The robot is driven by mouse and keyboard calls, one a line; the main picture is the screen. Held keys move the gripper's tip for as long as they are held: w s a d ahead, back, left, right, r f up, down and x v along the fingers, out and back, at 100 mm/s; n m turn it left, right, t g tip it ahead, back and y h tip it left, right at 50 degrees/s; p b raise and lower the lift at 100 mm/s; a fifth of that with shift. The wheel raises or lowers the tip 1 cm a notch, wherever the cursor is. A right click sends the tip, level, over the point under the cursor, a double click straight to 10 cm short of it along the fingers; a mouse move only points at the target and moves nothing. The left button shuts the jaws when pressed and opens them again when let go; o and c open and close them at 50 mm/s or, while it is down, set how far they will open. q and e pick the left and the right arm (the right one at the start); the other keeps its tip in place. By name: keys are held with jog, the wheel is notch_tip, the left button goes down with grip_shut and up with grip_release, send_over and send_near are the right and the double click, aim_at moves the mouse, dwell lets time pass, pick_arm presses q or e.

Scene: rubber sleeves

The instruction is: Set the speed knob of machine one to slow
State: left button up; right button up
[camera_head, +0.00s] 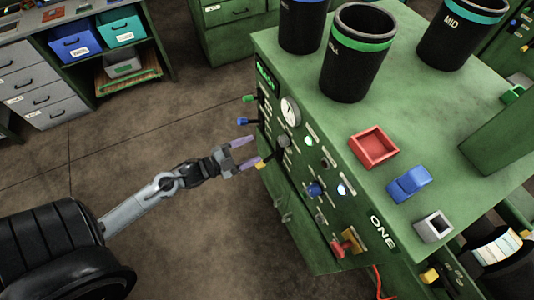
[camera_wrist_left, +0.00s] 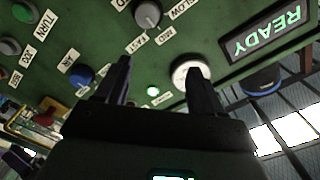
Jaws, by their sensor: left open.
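Machine one is a green cabinet (camera_head: 330,258) marked ONE, with controls on its front panel. Its speed knob (camera_head: 284,141) is a grey round knob below the white dial. In the left wrist view the grey knob (camera_wrist_left: 148,14) is at the top edge, partly cut off, with SLOW, MID and FAST labels around it. I cannot tell which label it points to. My left gripper (camera_head: 248,152) is open and empty, in front of the panel and apart from the knob. Its two fingers (camera_wrist_left: 158,68) also show in the left wrist view. My right gripper is not in view.
Levers with green, blue (camera_head: 242,121) and yellow tips stick out near my left gripper. The panel also has a blue knob (camera_head: 314,189), lights and a red control (camera_head: 340,249). Black bins (camera_head: 357,60) and a red tray (camera_head: 391,157) stand on top.

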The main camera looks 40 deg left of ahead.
aim_at(279, 142)
pick_arm(q)
jog(key=w+d+f+b, duration=0.2)
jog(key=w+f+b, duration=0.2)
jog(key=w, duration=0.6)
jog(key=shift+w+d+f, duration=0.15)
jog(key=shift+w+d, duration=0.1)
jog(key=shift+d, duration=0.1)
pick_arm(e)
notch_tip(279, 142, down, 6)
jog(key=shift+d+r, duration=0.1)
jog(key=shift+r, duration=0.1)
pick_arm(q)
jog(key=shift+c, duration=0.4)
jog(key=c, duration=1)
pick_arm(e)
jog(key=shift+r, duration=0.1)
